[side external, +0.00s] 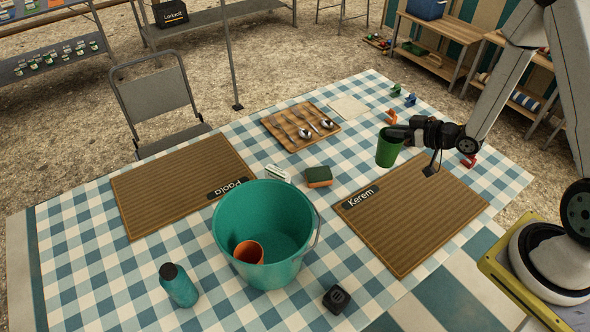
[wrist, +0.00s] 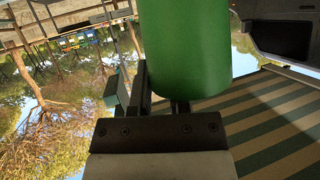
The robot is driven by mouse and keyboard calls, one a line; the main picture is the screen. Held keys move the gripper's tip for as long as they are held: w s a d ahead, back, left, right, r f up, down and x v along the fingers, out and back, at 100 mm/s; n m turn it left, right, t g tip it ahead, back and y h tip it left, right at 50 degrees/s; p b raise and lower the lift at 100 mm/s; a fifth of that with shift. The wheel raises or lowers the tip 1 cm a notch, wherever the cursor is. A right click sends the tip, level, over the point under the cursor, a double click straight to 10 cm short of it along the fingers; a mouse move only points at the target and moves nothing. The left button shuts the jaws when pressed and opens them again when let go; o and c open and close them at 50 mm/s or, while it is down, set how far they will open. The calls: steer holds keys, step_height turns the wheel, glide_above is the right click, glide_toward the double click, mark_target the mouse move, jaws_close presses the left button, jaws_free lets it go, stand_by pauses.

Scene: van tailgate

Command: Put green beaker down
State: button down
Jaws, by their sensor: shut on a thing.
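The green beaker (side external: 388,150) is held by my gripper (side external: 402,133), above the far part of the right brown placemat labelled Kerem (side external: 415,225). The beaker looks close to upright in the side view. In the wrist view the green beaker (wrist: 187,45) fills the upper middle, between the jaws of my gripper (wrist: 160,100). The gripper is shut on it. I cannot tell exactly how high its base is above the table.
A teal bucket (side external: 225,220) holds an orange beaker (side external: 249,252). A sponge (side external: 319,177), a blue bottle (side external: 178,285), a black box (side external: 336,299), a wooden tray (side external: 285,138) with spoons and the Paola placemat (side external: 160,200) stand around. The Kerem mat is bare.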

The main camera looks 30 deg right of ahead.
steer(key=shift+w+d, duration=0.1)
steer(key=shift+d, duration=0.05)
steer(key=w+d+m+h, duration=0.6)
steer(key=d+h, duration=0.1)
steer(key=d, duration=0.3)
steer(key=shift+w+d+r+m+h, duration=0.15)
steer(key=shift+w+d+m+h, duration=0.15)
steer(key=shift+d+m, duration=0.1)
steer(key=f+x, duration=0.1)
steer(key=x, duration=0.7)
steer(key=s+f+x, duration=0.1)
steer(key=f+x, duration=0.1)
steer(key=x, duration=0.6)
steer(key=shift+s+d+f, duration=0.2)
steer(key=shift+s+d, duration=0.05)
steer(key=shift+d, duration=0.1)
steer(key=shift+w+f, duration=0.15)
steer(key=shift+f, duration=1.6)
